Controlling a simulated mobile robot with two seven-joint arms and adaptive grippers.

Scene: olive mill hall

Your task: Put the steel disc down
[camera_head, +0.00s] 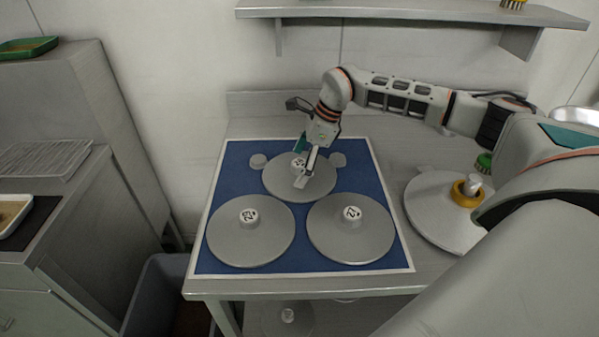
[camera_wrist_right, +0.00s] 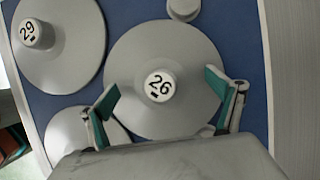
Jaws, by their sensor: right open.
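Three flat steel discs with white-topped knobs lie on a blue mat (camera_head: 216,247) with a white border. The back disc (camera_head: 321,184) carries number 26; it fills the middle of the right wrist view (camera_wrist_right: 130,55). My right gripper (camera_head: 304,172) is over it, open. In the wrist view its teal-padded fingers (camera_wrist_right: 162,95) are apart on either side, with the knob between and beyond them, not gripped. The front-left disc (camera_head: 235,247) and front-right disc (camera_head: 350,241), marked 27, lie flat. My left gripper is out of view.
Small grey round pieces (camera_head: 258,160) and (camera_head: 338,160) flank the back disc. Right of the mat lies another disc (camera_head: 428,205) with a yellow ring (camera_head: 462,196) near my arm. A shelf (camera_head: 400,10) hangs above. A grey bin (camera_head: 157,290) stands left of the table.

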